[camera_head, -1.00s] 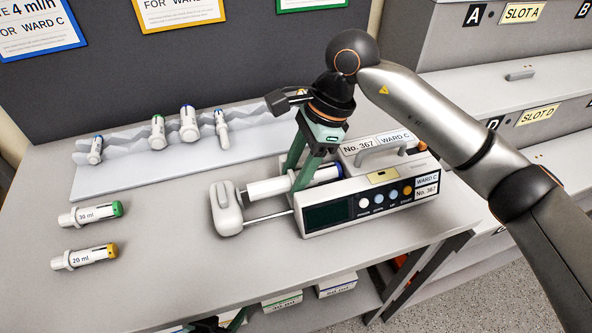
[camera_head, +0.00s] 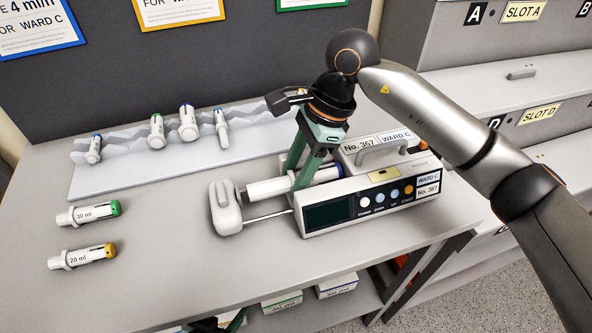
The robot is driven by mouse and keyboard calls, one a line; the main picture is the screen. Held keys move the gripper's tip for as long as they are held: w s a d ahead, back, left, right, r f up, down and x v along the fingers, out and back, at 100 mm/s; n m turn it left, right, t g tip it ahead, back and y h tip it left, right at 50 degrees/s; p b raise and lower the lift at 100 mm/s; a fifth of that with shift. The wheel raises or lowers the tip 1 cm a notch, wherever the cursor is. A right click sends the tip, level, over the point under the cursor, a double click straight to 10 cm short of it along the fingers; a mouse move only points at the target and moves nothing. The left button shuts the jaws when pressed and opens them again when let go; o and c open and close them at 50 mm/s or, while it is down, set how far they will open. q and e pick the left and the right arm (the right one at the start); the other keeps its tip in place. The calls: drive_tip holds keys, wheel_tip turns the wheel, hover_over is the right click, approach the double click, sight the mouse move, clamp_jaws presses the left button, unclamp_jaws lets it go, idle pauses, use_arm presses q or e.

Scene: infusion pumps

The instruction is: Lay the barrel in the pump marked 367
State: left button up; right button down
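The pump marked 367 (camera_head: 330,213) stands on the bench, with a "No. 367" and "WARD C" label and a dark screen. A white barrel (camera_head: 268,188) with a blue band lies lengthwise along the pump's front side, beside the pusher block (camera_head: 226,208). Whether it is fully seated is hidden by the fingers. My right gripper (camera_head: 297,178) points down at the pump, its green fingers closed around the barrel's middle. A green piece that looks like my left gripper (camera_head: 237,321) shows at the bottom edge, mostly cut off.
A wavy rack (camera_head: 120,181) at the back holds several barrels. A green-capped 30 ml barrel (camera_head: 88,213) and a yellow-capped 20 ml barrel (camera_head: 82,256) lie at the left. Slotted shelving (camera_head: 500,80) stands at the right. The front of the bench is clear.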

drive_tip(key=c, duration=0.8)
unclamp_jaws()
drive_tip(key=shift+o, duration=0.2)
drive_tip(key=shift+r, duration=0.15)
drive_tip(key=shift+r+p, duration=0.95)
drive_tip(key=shift+r, duration=0.85)
drive_tip(key=o, duration=0.6)
drive_tip(key=shift+c, duration=0.2)
drive_tip(key=shift+r, duration=0.1)
wheel_tip(320, 180, up, 7)
drive_tip(key=p, duration=0.4)
